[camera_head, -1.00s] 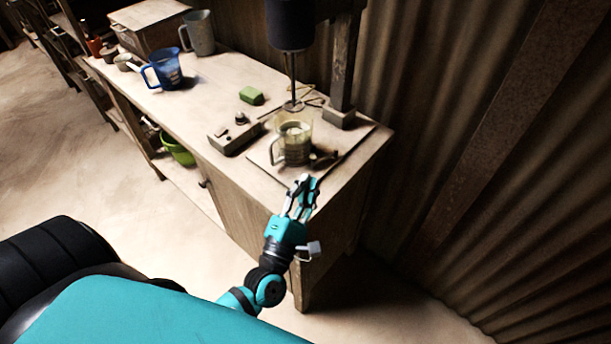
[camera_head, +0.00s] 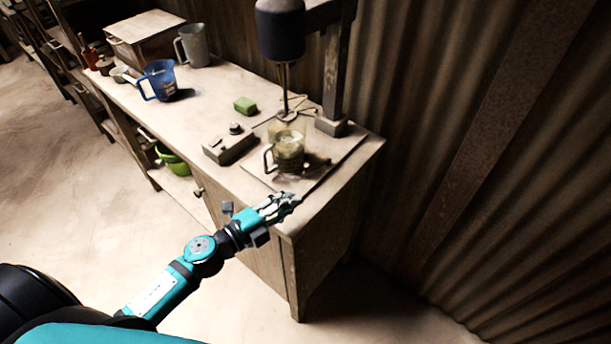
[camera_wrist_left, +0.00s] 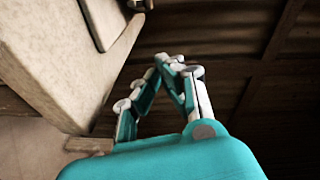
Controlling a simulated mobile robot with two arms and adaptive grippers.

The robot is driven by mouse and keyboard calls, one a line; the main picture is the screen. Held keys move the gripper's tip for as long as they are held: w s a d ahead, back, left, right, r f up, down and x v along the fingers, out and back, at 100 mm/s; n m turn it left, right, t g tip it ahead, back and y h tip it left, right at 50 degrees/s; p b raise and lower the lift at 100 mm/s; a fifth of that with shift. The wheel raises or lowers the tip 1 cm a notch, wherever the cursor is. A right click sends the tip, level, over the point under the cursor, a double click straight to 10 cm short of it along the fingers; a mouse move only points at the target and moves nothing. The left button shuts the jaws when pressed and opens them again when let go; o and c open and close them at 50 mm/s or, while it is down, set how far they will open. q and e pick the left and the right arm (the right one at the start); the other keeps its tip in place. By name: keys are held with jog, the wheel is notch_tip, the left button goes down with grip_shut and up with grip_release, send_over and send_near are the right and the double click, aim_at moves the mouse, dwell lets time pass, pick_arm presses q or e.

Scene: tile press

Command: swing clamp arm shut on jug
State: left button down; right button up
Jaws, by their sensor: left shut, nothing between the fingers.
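A clear jug (camera_head: 289,150) with a handle on its left stands on the base board (camera_head: 262,172) under the mixer head (camera_head: 280,30). The mixer's shaft points down at the jug. A dark piece, perhaps the clamp arm (camera_head: 317,160), lies just right of the jug; its exact position is too small to tell. My left gripper (camera_head: 290,198) is shut and empty at the bench's front edge, in front of and apart from the jug. Its closed fingers (camera_wrist_left: 172,62) also show in the left wrist view, beside the bench edge. My right gripper is not in view.
A blue jug (camera_head: 160,78), a grey jug (camera_head: 193,45) and a wooden box (camera_head: 145,32) stand farther back. A corrugated wall (camera_head: 430,130) rises behind. The floor in front is free.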

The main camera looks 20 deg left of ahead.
pick_arm(q)
jog(key=p, duration=0.2)
send_over(308, 190)
jog(key=s+d, duration=0.3)
jog(key=shift+w+a, duration=0.1)
jog(key=shift+a, duration=0.15)
jog(key=shift+w+a+f+b, duration=0.2)
jog(key=shift+w+a+f, duration=0.1)
jog(key=shift+w+a, duration=0.25)
jog(key=shift+w+a+f+b, duration=0.15)
jog(key=shift+w+a+f, duration=0.1)
jog(key=shift+w+a, duration=0.3)
jog(key=shift+w+a+f, duration=0.15)
jog(key=shift+w+a, duration=0.15)
jog(key=shift+w, duration=0.05)
